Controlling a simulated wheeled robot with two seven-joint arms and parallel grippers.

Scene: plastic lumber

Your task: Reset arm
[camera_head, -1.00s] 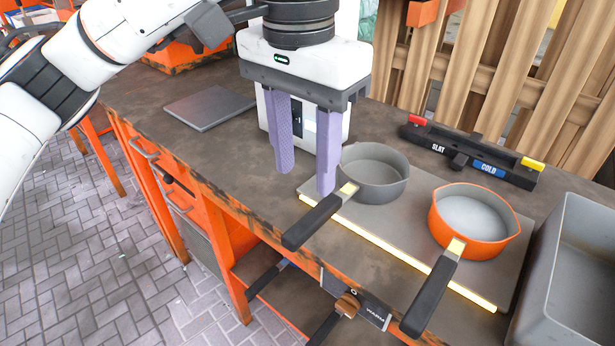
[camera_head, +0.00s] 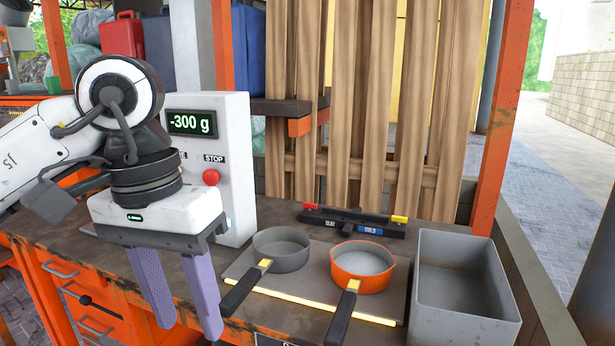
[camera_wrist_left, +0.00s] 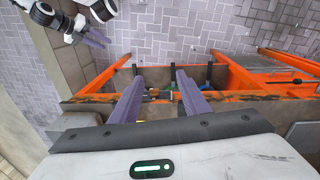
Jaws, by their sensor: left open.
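My left gripper (camera_head: 188,328) hangs fingers down at the front edge of the workbench, left of the pan handles in the head view. Its two purple fingers are apart with nothing between them. The left wrist view shows the same spread fingers (camera_wrist_left: 160,76) over the orange bench frame and the paved floor. My right gripper (camera_wrist_left: 96,33) shows small at the upper left of the left wrist view, out over the floor. Its purple fingers are too small there to judge their gap. The right arm does not show in the head view.
A grey pan (camera_head: 283,251) and an orange pan (camera_head: 362,268) stand on a grey plate (camera_head: 305,289), handles toward me. A grey bin (camera_head: 460,322) is at the right. Behind are a black bar (camera_head: 350,224) and a white box (camera_head: 236,150) reading -300 g.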

